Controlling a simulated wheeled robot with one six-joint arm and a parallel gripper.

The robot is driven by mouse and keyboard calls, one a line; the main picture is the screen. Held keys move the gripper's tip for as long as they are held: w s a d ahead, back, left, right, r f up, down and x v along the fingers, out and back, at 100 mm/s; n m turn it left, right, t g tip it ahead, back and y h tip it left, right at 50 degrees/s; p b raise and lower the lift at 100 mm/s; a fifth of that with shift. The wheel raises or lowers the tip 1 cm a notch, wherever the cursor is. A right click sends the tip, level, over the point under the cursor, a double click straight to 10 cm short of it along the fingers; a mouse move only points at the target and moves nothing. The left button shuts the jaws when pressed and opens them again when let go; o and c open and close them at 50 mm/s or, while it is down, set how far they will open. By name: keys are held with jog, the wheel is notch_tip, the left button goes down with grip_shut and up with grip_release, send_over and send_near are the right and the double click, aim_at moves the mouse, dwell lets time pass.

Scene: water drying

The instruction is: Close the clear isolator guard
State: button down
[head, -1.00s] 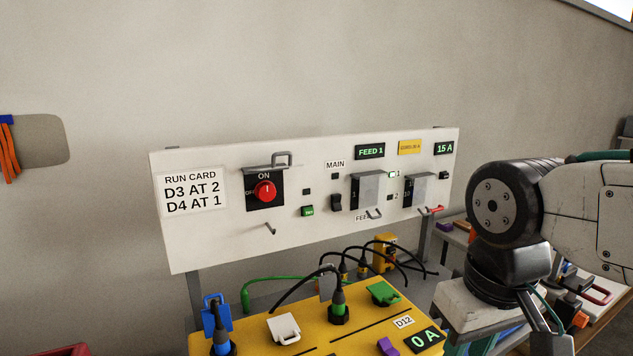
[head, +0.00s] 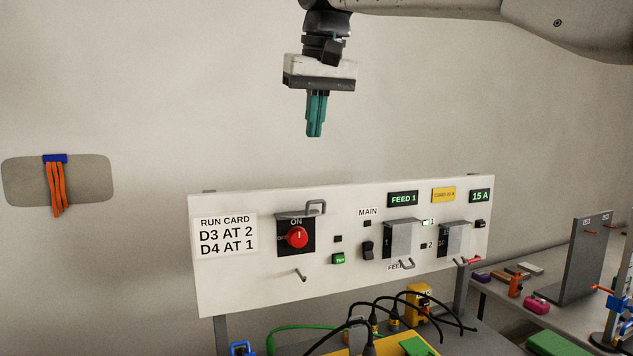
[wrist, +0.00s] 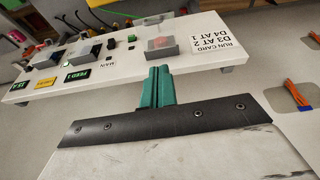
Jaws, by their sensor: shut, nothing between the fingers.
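The isolator is a red knob (head: 297,237) on a black plate marked ON, left of the white panel's middle. A grey handle (head: 316,207) sticks out at its upper right; I take it as part of the clear guard. The clear sheet is hard to make out in the head view, so its exact angle cannot be told. In the wrist view a greyish see-through guard (wrist: 161,46) shows around the red knob. My gripper (head: 315,132) points down, its teal fingers shut and empty, above the panel and apart from it. The fingers (wrist: 158,85) also show in the wrist view.
The white panel (head: 240,295) also carries two grey clear covers (head: 405,240) (head: 455,240) with handles. A hook (head: 300,275) juts out below the isolator. Cables and a yellow box stand below. Orange straps (head: 56,190) hang at left. The wall above the panel is bare.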

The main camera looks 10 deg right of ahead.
notch_tip(320, 180, up, 2)
send_over(308, 208)
jog(key=d, duration=0.2)
jog(key=f, duration=1.1)
jog(key=shift+w+a+f, duration=0.25)
jog(key=shift+w+f, duration=0.05)
jog(key=shift+w, duration=0.1)
jog(key=shift+s+f, duration=0.15)
jog(key=shift+f, duration=0.35)
jog(key=shift+s, duration=0.1)
